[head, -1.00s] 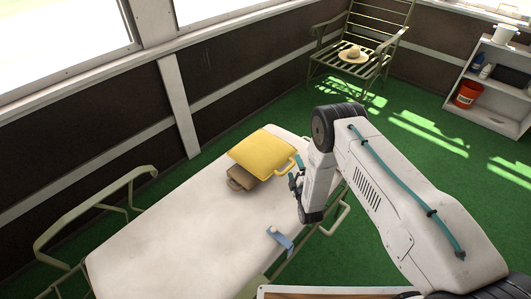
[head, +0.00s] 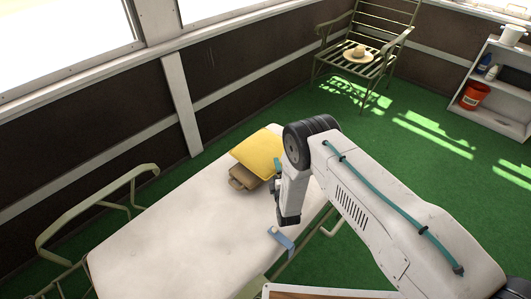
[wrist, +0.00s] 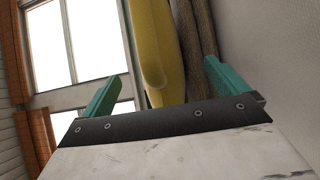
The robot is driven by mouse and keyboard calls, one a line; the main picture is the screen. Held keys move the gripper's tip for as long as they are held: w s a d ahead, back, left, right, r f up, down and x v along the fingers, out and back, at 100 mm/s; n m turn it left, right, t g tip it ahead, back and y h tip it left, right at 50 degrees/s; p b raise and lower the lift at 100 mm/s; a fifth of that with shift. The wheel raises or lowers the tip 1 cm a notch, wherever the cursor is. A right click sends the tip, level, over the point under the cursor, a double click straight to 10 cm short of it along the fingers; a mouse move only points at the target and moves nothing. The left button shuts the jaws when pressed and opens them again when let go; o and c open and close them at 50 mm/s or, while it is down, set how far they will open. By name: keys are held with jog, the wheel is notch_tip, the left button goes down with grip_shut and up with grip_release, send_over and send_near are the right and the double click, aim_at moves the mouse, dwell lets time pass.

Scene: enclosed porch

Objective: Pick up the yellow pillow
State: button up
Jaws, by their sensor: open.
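The yellow pillow (head: 258,152) rests on a brown folded item (head: 243,178) near the far end of the white bed (head: 175,235). My gripper (head: 278,167) is at the pillow's right side, largely hidden by my arm. In the wrist view, the teal fingers of my gripper (wrist: 162,69) are apart. The edge of the yellow pillow (wrist: 155,50) shows ahead between them, with the brown item (wrist: 200,40) beside it toward the right finger. No contact with the pillow is clear. The pillow's right end is hidden behind my arm in the head view.
A blue strap (head: 282,239) lies at the bed's right edge. Metal rails (head: 95,205) flank the bed. A metal chair (head: 365,45) with a straw hat (head: 357,54) stands behind. Green floor is clear at right.

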jog(key=shift+w+a, duration=0.15)
jog(key=shift+w, duration=0.35)
jog(key=c, duration=1.2)
jog(key=shift+o, duration=0.2)
jog(key=shift+r, duration=0.1)
